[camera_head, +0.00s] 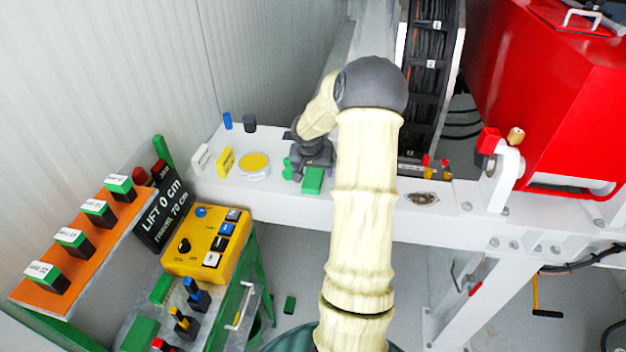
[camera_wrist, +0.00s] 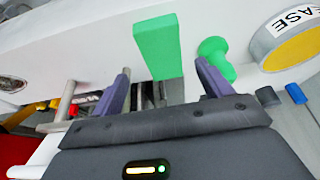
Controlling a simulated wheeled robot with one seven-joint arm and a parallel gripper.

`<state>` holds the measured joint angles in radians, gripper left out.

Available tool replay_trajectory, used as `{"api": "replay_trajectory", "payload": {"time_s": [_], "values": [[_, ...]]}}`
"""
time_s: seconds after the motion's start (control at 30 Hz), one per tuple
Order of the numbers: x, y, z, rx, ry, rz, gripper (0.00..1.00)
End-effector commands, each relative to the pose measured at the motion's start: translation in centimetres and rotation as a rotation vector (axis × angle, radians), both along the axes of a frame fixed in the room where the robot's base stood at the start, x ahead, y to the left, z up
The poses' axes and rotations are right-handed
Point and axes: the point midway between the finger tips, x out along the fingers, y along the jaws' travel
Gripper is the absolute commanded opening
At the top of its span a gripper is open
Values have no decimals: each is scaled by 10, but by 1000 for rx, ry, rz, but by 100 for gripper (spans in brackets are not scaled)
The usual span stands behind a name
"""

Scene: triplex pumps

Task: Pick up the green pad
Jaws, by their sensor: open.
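The green pad (camera_head: 313,181) is a flat rectangular block on the white beam (camera_head: 440,222), close to my gripper (camera_head: 311,165). In the wrist view the green pad (camera_wrist: 157,47) is ahead of my gripper (camera_wrist: 166,76), roughly in line with the space between its two purple-grey fingers. The fingers are apart with nothing between them. I cannot tell the exact gap between the fingertips and the pad. My gripper partly hides that area in the head view.
A green knob-shaped piece (camera_wrist: 217,58) stands just right of the pad. A yellow-lidded tin (camera_head: 255,165) is left of it in the head view. A yellow block (camera_head: 225,161), white block (camera_head: 201,158), blue cylinder (camera_head: 227,121) and dark cylinder (camera_head: 250,123) stand nearby.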

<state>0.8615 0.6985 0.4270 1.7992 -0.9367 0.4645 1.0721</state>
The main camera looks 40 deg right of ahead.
Motion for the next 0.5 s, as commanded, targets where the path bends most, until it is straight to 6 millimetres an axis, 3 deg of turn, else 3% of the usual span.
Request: {"api": "replay_trajectory", "payload": {"time_s": [0.17,0.5], "values": [[3,-2,-8,3,3,1,78],[16,-11,-42,2,2,0,78]]}}
